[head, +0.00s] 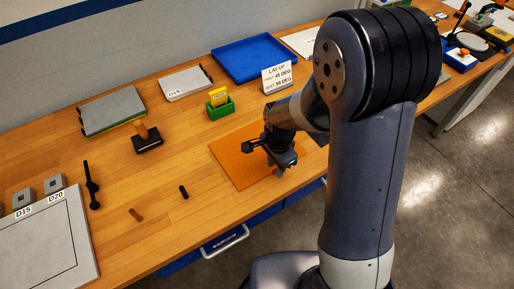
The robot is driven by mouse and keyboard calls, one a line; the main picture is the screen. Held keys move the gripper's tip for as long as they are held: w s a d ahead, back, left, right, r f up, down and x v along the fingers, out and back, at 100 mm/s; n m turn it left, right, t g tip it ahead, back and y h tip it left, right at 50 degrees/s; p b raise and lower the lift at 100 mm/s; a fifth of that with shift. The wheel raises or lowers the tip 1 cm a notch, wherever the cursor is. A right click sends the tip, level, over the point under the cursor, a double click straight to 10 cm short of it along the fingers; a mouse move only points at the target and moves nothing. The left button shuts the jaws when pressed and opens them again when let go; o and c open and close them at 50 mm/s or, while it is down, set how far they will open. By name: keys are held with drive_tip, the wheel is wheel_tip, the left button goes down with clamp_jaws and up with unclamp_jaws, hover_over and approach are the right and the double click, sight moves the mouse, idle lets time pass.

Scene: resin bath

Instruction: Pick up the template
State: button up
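A flat orange square sheet (234,170) lies on the wooden bench in the middle of the head view. It may be the template, but no label on it confirms this. My gripper (282,163) is over the right part of the sheet, pointing down, and hides some of it. I cannot tell whether its fingers touch the sheet, or whether they are open or shut.
A green holder with yellow cards (220,108), a lay-up sign (277,78) and a blue tray (248,58) stand behind. A black block with a wooden handle (148,141) is left. A grey board (40,245) lies front left. My arm hides the bench's right part.

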drive_tip(key=shift+c, duration=0.3)
clamp_jaws()
